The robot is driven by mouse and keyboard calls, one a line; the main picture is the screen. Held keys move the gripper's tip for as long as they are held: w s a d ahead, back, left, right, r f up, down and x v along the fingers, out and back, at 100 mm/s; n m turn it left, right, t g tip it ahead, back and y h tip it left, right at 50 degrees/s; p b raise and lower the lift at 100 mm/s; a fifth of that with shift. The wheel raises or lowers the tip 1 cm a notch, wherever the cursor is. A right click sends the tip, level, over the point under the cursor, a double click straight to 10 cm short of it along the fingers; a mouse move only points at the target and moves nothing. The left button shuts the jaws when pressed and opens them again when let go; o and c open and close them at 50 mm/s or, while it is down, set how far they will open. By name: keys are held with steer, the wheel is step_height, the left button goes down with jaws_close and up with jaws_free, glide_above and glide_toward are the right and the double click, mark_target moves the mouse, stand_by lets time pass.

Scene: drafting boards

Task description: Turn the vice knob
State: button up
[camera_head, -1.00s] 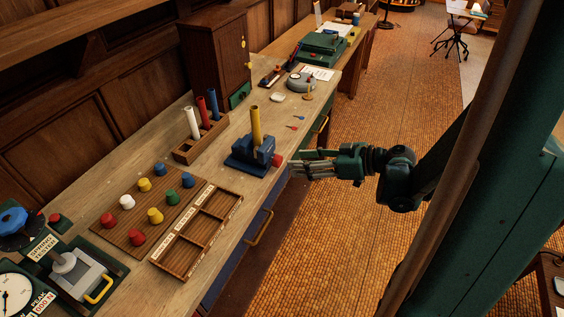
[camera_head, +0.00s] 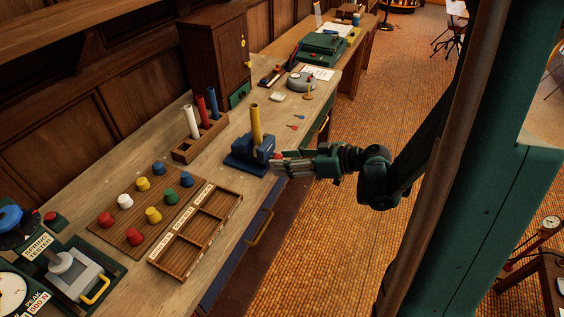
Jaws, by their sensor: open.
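The blue vice (camera_head: 244,158) stands near the front edge of the wooden bench, with a yellow rod (camera_head: 256,125) upright in it. The red vice knob (camera_head: 277,156) is on its right side, mostly hidden by my gripper. My gripper (camera_head: 280,166) reaches in from the right, level with the knob, with its fingertips at it. Its fingers are open. I cannot tell whether they touch the knob or sit around it.
A wooden holder (camera_head: 186,155) with white, red and blue rods stands behind the vice. A pegboard (camera_head: 116,233) with several coloured knobs and a divided tray (camera_head: 165,263) lie to the left. A yellow drawer handle (camera_head: 259,228) juts from the bench front.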

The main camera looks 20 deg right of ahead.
steer(key=shift+w+a+f, duration=0.15)
steer(key=shift+w+a, duration=0.15)
steer(key=shift+a, duration=0.05)
steer(key=shift+c, duration=0.7)
steer(key=c, duration=0.8)
steer(key=shift+o, duration=0.2)
steer(key=shift+m, duration=0.3)
